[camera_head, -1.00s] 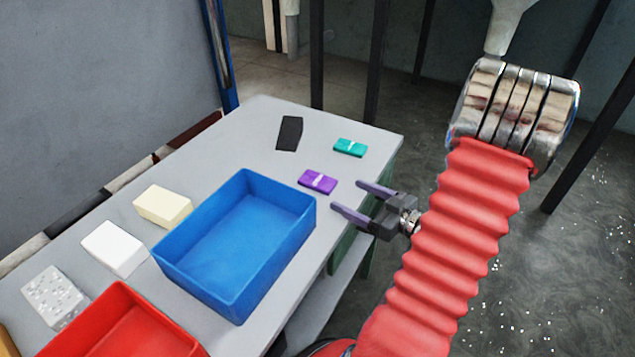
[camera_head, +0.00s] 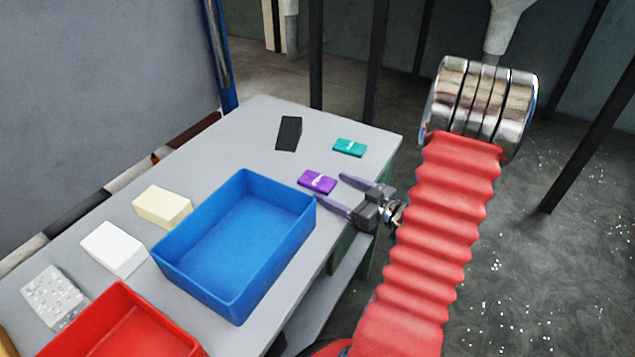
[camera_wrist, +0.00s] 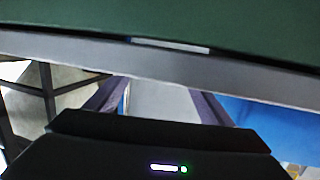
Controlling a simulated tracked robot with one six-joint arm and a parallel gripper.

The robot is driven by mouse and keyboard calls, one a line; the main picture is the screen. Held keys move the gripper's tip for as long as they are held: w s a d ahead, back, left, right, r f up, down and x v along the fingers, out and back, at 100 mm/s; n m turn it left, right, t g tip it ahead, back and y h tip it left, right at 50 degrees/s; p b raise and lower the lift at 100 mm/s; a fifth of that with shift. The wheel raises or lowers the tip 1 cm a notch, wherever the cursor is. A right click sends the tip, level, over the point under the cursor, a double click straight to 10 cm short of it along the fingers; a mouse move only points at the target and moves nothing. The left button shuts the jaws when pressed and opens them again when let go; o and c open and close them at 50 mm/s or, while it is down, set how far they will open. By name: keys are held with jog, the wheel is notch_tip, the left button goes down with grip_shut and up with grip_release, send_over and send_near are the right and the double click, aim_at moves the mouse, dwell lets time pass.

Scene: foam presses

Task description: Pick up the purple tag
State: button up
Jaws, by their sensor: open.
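The purple tag (camera_head: 317,181), a small flat block with a pale stripe, lies on the grey table (camera_head: 225,140) near its right edge, just beyond the corner of the blue bin. My gripper (camera_head: 329,188) is open and empty, coming from the right side. In the head view its two fingers point left toward the tag, their tips close to it; I cannot tell whether they touch it. In the wrist view the fingers (camera_wrist: 160,100) show apart, with a grey band and a dark green surface across the top. The tag is not clear there.
A teal tag (camera_head: 350,147) and a black block (camera_head: 289,133) lie farther back. The blue bin (camera_head: 168,268) stands left of my gripper, a red bin (camera_head: 60,340) in front. Cream (camera_head: 162,206), white (camera_head: 114,247) and speckled (camera_head: 54,296) blocks line the left side.

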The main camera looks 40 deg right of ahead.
aim_at(323, 183)
jog(key=shift+x, duration=2.15)
jog(key=shift+c, duration=0.4)
jog(key=c, duration=1.2)
